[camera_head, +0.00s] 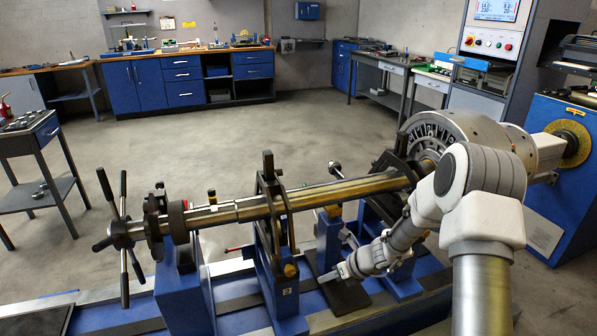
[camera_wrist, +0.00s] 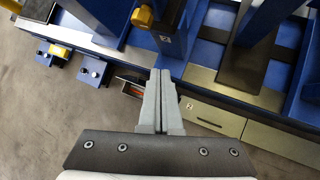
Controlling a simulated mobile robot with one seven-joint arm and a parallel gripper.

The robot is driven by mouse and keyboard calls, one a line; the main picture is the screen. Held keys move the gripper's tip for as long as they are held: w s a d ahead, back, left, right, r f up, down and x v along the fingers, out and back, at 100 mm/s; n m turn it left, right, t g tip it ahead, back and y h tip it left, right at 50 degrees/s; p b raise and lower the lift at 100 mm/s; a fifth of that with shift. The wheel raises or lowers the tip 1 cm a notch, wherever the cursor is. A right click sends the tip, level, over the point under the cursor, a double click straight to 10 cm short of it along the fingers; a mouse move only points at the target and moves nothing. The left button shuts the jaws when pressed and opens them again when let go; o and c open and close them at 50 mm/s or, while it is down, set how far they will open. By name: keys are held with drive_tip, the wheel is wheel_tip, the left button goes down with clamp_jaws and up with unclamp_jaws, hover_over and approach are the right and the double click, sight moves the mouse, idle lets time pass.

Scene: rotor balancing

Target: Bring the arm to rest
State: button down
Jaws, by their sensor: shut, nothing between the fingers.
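My gripper (camera_head: 341,271) is at the end of my white and grey arm, low in front of the balancing machine in the head view. In the wrist view my gripper (camera_wrist: 160,72) has its two grey fingers together with nothing between them. The fingertips appear over the blue machine bed and a blue support foot; whether they touch anything cannot be told. The arm comes from the lower right and bends down toward the machine. The rotor shaft (camera_head: 330,193) lies across the machine's supports, above and behind my gripper.
A spoked handwheel (camera_head: 122,238) stands at the shaft's left end. A blue support (camera_head: 268,265) with a yellow knob is left of my gripper. The blue drive housing (camera_head: 560,200) stands right. A tool cart (camera_head: 38,150) is far left. The floor (camera_head: 240,130) behind the machine is mostly clear.

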drive_tip(key=s+r+n+h, duration=0.1)
drive_tip(key=s+r+n, duration=0.35)
drive_tip(key=r, duration=0.35)
drive_tip(key=s+a+r+n, duration=0.1)
drive_tip(key=s+r+n, duration=0.2)
drive_tip(key=r+n, duration=0.35)
drive_tip(key=s+r+n+h, duration=0.1)
drive_tip(key=s+r+n, duration=0.35)
drive_tip(key=r, duration=0.35)
drive_tip(key=s+d+r+n+t+h, duration=0.1)
drive_tip(key=s+d+r+n+h, duration=0.15)
drive_tip(key=s+r+n, duration=0.55)
drive_tip(key=s+d+r+n+h, duration=0.15)
drive_tip(key=s+d+n, duration=0.35)
drive_tip(key=s, duration=0.6)
wheel_tip(320, 180, up, 17)
drive_tip(key=n+p, duration=0.1)
drive_tip(key=p, duration=1.6)
drive_tip(key=shift+s+a+h, duration=0.15)
drive_tip(key=shift+s+h, duration=0.15)
drive_tip(key=shift+s, duration=0.1)
drive_tip(key=shift+f+n, duration=0.1)
drive_tip(key=shift+n, duration=0.15)
